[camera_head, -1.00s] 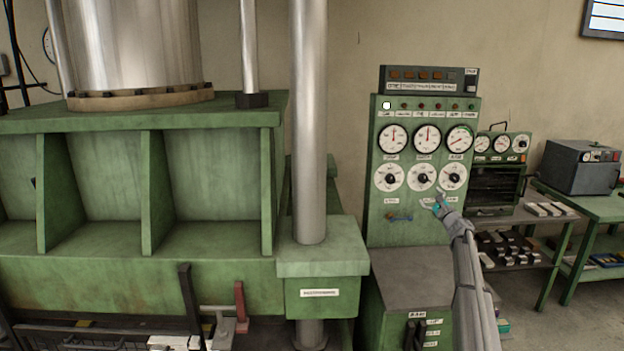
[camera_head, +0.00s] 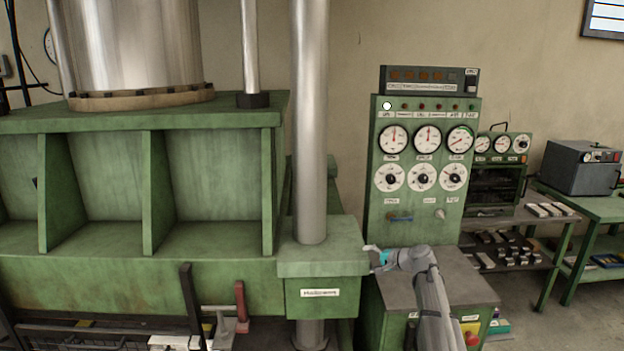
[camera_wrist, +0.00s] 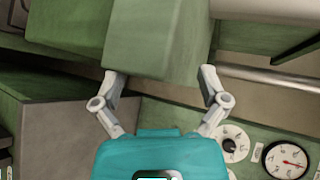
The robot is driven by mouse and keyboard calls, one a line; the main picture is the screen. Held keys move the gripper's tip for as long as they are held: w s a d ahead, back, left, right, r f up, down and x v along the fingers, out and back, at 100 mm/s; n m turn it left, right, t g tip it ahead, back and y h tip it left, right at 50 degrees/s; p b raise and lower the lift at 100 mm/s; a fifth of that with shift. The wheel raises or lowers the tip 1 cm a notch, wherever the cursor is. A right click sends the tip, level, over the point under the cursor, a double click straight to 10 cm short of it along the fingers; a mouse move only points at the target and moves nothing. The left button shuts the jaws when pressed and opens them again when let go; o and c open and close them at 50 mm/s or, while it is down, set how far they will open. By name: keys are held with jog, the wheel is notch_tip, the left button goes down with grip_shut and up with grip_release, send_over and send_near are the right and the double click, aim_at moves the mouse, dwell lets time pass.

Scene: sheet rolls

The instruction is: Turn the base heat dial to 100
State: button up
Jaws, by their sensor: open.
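The green control panel (camera_head: 415,225) carries a row of three lower white dials with dark knobs: left (camera_head: 388,178), middle (camera_head: 422,177) and right (camera_head: 453,176). Their labels are too blurred to tell which is the base heat dial. My gripper (camera_head: 372,254) is below and left of these dials, in front of the panel's lower left edge, touching none of them. In the wrist view, my gripper (camera_wrist: 160,74) is open with nothing held between its spread fingers. One white dial (camera_wrist: 233,142) shows there at the lower right, outside the fingers.
Three gauges (camera_head: 427,139) sit above the dials. A green press block (camera_head: 322,262) with a steel column (camera_head: 308,120) stands close left of my gripper. A grey sloping desk top (camera_head: 462,277) lies under my arm. The space before the dials is clear.

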jog(key=s+f+n+g+h, duration=0.2)
jog(key=s+f+n+h, duration=0.1)
jog(key=s, duration=0.8)
jog(key=s+a+f+n+g+h, duration=0.1)
jog(key=s+f+n+g+h, duration=0.2)
jog(key=s, duration=0.9)
jog(key=s+f+n+g+h, duration=0.3)
jog(key=s+f+h, duration=0.1)
jog(key=s, duration=0.7)
jog(key=shift+s+a+f, duration=0.2)
jog(key=shift+a+f, duration=0.15)
jog(key=shift+f, duration=0.2)
jog(key=shift+c, duration=0.2)
